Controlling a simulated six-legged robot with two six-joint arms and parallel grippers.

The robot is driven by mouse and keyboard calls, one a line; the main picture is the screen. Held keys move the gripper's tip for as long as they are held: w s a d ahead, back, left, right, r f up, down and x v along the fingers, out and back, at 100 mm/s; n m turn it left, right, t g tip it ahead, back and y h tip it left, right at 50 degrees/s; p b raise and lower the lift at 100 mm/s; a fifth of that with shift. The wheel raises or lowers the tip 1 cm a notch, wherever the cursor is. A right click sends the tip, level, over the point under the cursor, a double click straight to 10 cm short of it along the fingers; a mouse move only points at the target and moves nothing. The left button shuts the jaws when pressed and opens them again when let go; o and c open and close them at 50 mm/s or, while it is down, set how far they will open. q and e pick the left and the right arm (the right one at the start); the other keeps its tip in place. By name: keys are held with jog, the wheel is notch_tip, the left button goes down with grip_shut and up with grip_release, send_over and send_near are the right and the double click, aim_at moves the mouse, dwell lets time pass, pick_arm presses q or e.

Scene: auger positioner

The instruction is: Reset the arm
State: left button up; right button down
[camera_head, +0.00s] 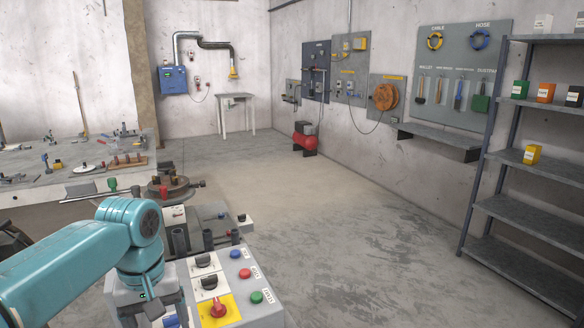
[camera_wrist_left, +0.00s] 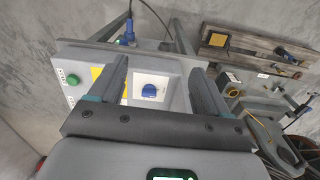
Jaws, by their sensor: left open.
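My left arm's teal links (camera_head: 75,250) come in from the left in the head view. They end over a grey control box (camera_head: 262,312) at the bottom. My left gripper's fingers are hard to make out there. In the left wrist view my left gripper (camera_wrist_left: 158,70) is open and empty, its two fingers apart. A blue knob (camera_wrist_left: 149,90) on a white plate shows between the fingers; I cannot tell whether they touch it. The box top carries black selector knobs (camera_head: 204,260), a red knob (camera_head: 218,308) on a yellow plate, and blue, red and green buttons (camera_head: 256,297). My right gripper is not in view.
A workbench (camera_head: 30,165) with tools stands at the left. Behind the control box is a round turntable (camera_head: 168,188). A metal shelf rack (camera_head: 520,175) stands at the right, and tool boards (camera_head: 460,60) hang on the back wall. The concrete floor (camera_head: 340,240) between is clear.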

pick_arm(q)
jog(key=d+f+m+h, duration=0.1)
jog(key=d+f, duration=0.2)
jog(key=f, duration=0.9)
jog(key=d+f+m+h, duration=0.15)
jog(key=d+f, duration=0.25)
jog(key=f, duration=0.8)
jog(key=s+d+f, duration=0.2)
jog(key=s+f, duration=0.6)
jog(key=s, duration=0.2)
jog(key=s+d+f+h, duration=0.1)
jog(key=s+f, duration=0.7)
jog(key=s, duration=0.2)
jog(key=shift+d+f, duration=0.25)
jog(key=shift+d, duration=0.15)
jog(key=shift+w+t, duration=0.2)
jog(key=shift+t, duration=0.1)
